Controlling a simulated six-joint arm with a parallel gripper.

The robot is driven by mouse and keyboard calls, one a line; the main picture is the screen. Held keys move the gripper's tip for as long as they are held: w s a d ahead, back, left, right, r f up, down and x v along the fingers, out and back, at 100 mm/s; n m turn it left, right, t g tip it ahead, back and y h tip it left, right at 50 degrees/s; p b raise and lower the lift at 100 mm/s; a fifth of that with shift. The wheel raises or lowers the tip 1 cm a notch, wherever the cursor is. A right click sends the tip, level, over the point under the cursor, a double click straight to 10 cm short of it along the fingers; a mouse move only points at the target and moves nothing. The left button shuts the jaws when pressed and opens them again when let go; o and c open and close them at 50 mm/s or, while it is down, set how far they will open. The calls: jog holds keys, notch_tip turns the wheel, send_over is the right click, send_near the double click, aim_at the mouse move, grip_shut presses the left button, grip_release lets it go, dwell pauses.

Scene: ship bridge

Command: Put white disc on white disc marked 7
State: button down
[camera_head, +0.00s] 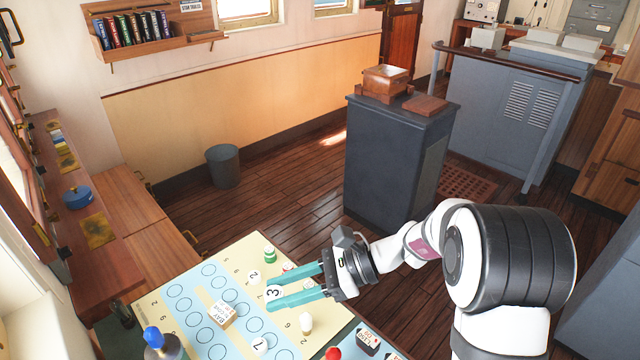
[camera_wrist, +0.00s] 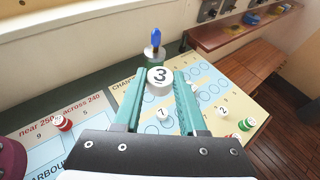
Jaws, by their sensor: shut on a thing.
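My gripper (camera_head: 297,287) is shut on a white disc marked 3 (camera_head: 273,293) and holds it above the board. In the wrist view the same disc (camera_wrist: 159,78) sits between the fingertips of my gripper (camera_wrist: 160,88). The white disc marked 7 (camera_head: 260,343) lies on the board below, nearer the front edge of the head view. In the wrist view it shows between the teal fingers (camera_wrist: 163,114), partly framed by them. I cannot tell the exact height of the held disc above the board.

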jog(key=w+d+r+m+t+h, duration=0.1)
jog(key=d+r+m+t, duration=0.35)
jog(key=d, duration=0.35)
jog(key=w+d+r+m+t+h, duration=0.1)
jog(key=d+r+m+t, duration=0.4)
jog(key=d, duration=0.4)
jog(key=s+a+f+n+g+y, duration=0.1)
jog(key=a+f+n+g, duration=0.3)
jog(key=a, duration=0.7)
jog(key=s+a+f+n+g+y, duration=0.1)
jog(key=a+f+n, duration=0.1)
jog(key=a+f, duration=0.65)
jog(key=s+a+f+n+g, duration=0.2)
jog(key=s+a+f+g, duration=0.15)
jog(key=s+a, duration=0.4)
jog(key=s+a+f+n+g, duration=0.2)
jog(key=s+a+f, duration=0.35)
jog(key=a, duration=0.35)
notch_tip(320, 180, down, 10)
jog(key=shift+s+d+r, duration=0.1)
